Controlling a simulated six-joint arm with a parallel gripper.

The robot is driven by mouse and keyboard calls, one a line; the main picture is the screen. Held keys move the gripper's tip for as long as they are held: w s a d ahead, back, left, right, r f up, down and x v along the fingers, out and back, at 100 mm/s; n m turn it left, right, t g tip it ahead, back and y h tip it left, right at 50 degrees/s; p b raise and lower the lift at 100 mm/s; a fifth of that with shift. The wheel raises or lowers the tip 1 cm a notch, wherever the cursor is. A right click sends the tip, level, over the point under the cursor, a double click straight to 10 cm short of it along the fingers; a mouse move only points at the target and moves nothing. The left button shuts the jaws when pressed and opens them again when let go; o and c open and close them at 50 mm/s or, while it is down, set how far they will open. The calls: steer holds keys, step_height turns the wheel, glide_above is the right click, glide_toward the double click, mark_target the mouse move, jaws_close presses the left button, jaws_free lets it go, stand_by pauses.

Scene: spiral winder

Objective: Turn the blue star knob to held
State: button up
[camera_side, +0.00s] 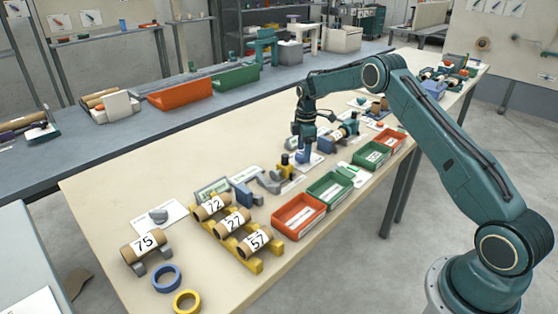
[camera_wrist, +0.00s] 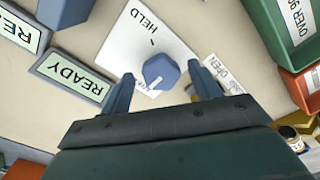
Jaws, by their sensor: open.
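The blue star knob (camera_wrist: 161,71) sits on a white card or plate marked HELD (camera_wrist: 145,22) at its top in the wrist view. A white pointer line on the knob points down and slightly left, away from the HELD mark. My gripper (camera_wrist: 160,92) is open, with one finger on each side of the knob and a gap to each. In the side view my gripper (camera_side: 302,157) is low over the table, and the knob is hard to make out there.
A READY sign (camera_wrist: 75,78) stands left of the knob plate. A green bin (camera_wrist: 272,25) and an orange bin (camera_wrist: 306,88) are to the right. In the side view, a yellow rack (camera_side: 222,232) with numbered rolls and green bin (camera_side: 330,189) stand nearer the camera.

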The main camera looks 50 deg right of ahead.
steer(key=shift+f, duration=0.6)
steer(key=c, duration=1)
steer(key=shift+o, duration=0.2)
